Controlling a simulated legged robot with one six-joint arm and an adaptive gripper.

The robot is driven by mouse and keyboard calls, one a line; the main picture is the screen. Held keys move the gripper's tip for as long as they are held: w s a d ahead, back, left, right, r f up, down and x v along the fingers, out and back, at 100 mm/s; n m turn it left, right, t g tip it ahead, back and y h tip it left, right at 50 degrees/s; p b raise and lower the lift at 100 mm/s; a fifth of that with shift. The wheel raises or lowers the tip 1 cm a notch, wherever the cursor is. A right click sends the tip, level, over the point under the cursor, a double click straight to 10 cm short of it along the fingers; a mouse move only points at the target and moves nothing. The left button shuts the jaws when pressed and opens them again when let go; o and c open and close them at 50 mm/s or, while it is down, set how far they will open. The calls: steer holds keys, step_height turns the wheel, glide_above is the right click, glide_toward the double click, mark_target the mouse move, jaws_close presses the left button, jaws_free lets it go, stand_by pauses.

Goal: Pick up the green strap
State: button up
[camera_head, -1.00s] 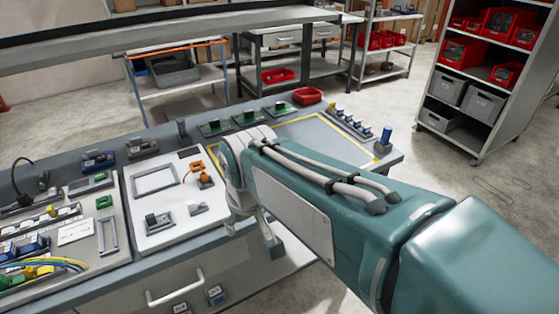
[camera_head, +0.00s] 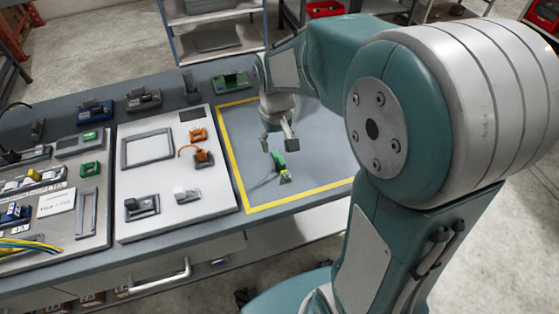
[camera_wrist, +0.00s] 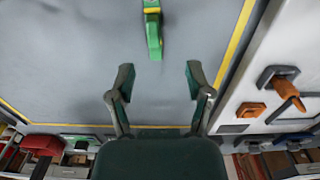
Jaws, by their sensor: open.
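The green strap (camera_head: 281,167) is a small green piece with yellow ends. It lies on the grey surface inside the yellow-outlined area of the bench. It also shows in the wrist view (camera_wrist: 153,30) at the top middle, partly cut off by the frame edge. My gripper (camera_head: 278,147) is open and empty, above the yellow-outlined area and close to the strap in the head view. In the wrist view, the two fingers (camera_wrist: 157,80) are spread apart, with the strap beyond their tips and roughly in line with the gap between them.
A white panel (camera_head: 168,222) with orange parts (camera_head: 200,158) and grey fixtures stands left of the yellow-outlined area. The grey surface around the strap is clear. My arm hides the right of the bench.

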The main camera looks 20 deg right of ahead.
mark_target(283, 161)
steer(key=shift+d+f, duration=0.5)
steer(key=shift+f, duration=0.35)
steer(key=f, duration=0.2)
steer(key=s+f, duration=0.1)
steer(key=f, duration=0.1)
steer(key=shift+s+f, duration=0.1)
steer(key=shift+f, duration=0.15)
steer(key=shift+a+f, duration=0.3)
steer(key=shift+f, duration=0.05)
steer(key=shift+d, duration=0.3)
jaws_close()
